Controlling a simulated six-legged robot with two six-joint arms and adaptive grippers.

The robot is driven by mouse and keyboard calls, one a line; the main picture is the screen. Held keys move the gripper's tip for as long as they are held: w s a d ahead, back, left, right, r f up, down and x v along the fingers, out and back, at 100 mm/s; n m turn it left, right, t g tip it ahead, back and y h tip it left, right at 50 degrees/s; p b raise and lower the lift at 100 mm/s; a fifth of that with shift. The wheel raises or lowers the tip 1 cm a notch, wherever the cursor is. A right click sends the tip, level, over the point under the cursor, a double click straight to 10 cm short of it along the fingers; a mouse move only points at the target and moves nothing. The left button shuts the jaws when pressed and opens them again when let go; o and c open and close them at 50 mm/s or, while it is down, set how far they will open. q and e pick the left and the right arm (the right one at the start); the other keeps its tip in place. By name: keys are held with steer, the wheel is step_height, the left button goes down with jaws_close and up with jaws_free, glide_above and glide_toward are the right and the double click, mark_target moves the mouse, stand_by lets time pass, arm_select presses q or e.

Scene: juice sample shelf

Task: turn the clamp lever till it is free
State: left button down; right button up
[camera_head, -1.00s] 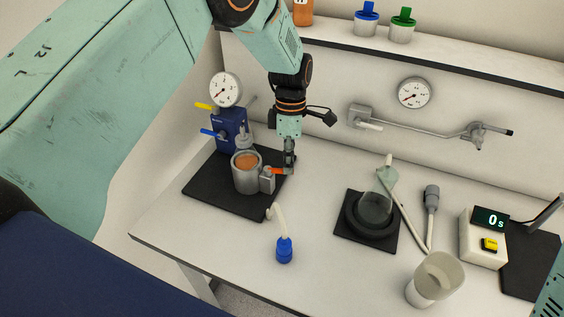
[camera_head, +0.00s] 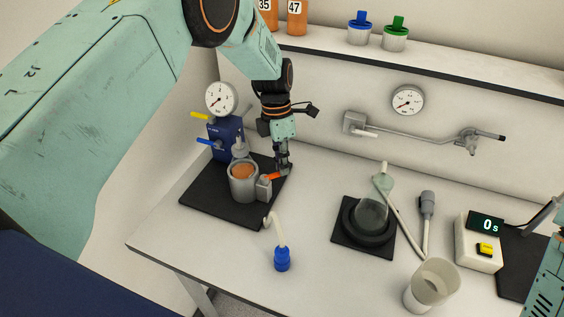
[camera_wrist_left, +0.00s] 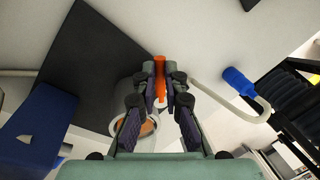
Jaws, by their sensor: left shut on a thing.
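The clamp lever (camera_head: 273,177) is a short orange bar on a grey clamp block (camera_head: 264,188) at the right side of a metal cup holder (camera_head: 243,190). My left gripper (camera_head: 284,170) is shut on the lever's outer end, coming down from above. In the left wrist view the orange lever (camera_wrist_left: 160,68) stands between the fingertips (camera_wrist_left: 161,82). The holder contains a cup with orange-brown content (camera_head: 243,171). The fingers partly hide the lever and clamp. My right gripper is not in view.
The holder stands on a black mat (camera_head: 219,203) beside a blue gauge unit (camera_head: 225,140). A blue-capped hose (camera_head: 282,258) lies in front. A flask (camera_head: 371,212), beaker (camera_head: 431,286) and timer (camera_head: 478,244) stand to the right. The front middle of the table is mostly clear.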

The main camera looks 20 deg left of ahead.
arm_select(q)
steer(key=shift+s+f, duration=0.3)
steer(key=shift+f, duration=0.1)
steer(key=c, duration=1.8)
jaws_free()
steer(key=o, duration=0.4)
steer(key=shift+w+r, duration=0.1)
steer(key=shift+w, duration=0.25)
steer(key=shift+o, duration=0.2)
steer(key=shift+s+r, duration=0.1)
steer(key=shift+r, duration=0.2)
step_height(320, 180, up, 11)
steer(key=w+a, duration=0.1)
steer(key=shift+w+a+r, duration=0.15)
steer(key=shift+w+a, duration=0.2)
steer(key=shift+w, duration=0.05)
